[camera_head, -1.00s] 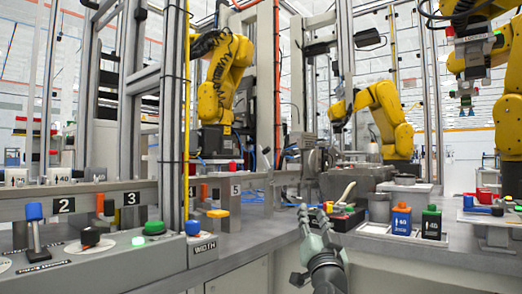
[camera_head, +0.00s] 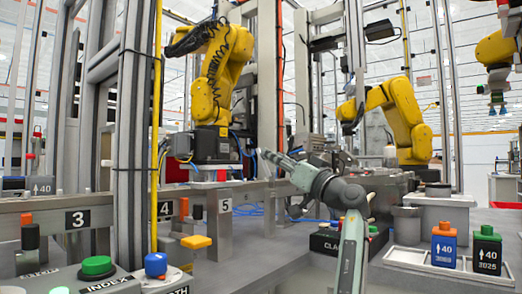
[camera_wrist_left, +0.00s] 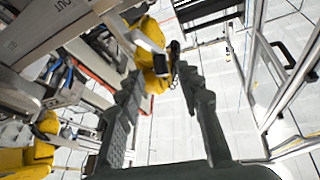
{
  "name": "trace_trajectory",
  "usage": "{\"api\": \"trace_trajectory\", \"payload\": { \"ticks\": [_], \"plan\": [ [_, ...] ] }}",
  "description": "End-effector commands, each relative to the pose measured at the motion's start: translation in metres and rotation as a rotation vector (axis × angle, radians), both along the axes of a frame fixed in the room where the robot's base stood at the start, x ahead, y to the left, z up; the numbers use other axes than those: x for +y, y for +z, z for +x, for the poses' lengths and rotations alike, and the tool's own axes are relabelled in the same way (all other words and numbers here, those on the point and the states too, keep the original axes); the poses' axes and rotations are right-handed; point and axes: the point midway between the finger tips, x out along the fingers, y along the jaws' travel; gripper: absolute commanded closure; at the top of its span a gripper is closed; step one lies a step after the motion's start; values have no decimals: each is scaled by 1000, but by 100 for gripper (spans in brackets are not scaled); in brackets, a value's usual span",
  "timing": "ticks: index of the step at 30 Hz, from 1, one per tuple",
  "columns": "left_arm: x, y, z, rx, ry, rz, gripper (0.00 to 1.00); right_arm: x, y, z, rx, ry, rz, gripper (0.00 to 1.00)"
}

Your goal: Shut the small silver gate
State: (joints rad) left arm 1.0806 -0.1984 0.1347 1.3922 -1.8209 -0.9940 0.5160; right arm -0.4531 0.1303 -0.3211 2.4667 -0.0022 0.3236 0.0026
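My left gripper (camera_head: 273,159) is raised over the bench in the head view, its fingers pointing left and away, close in the picture to the far end of the grey rail. In the left wrist view its two dark toothed fingers (camera_wrist_left: 160,76) stand apart with nothing between them. I cannot single out the small silver gate for certain. Silver metal parts (camera_head: 309,142) show just behind the gripper and are partly covered by it. No contact with them can be made out. My right gripper is not in view.
A grey rail (camera_head: 254,189) with numbered plates runs across the left. A panel with a green button (camera_head: 97,266) and a blue knob (camera_head: 156,264) is near front left. Blue (camera_head: 444,246) and black (camera_head: 487,250) containers stand on a tray at right. Yellow robot arms (camera_head: 228,70) stand behind.

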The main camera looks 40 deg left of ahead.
Motion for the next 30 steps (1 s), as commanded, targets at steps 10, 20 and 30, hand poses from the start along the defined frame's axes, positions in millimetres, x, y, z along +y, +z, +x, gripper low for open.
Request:
{"api": "trace_trajectory", "payload": {
  "ticks": [10, 20, 30],
  "plan": [
    [47, 20, 14, 0, 2, -2, 64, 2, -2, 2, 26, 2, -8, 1],
    [67, 27, 20, 0, 0, 0, 64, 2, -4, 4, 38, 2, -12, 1],
    [66, 27, 20, 0, 0, 0, 84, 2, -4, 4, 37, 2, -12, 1]
  ]
}}
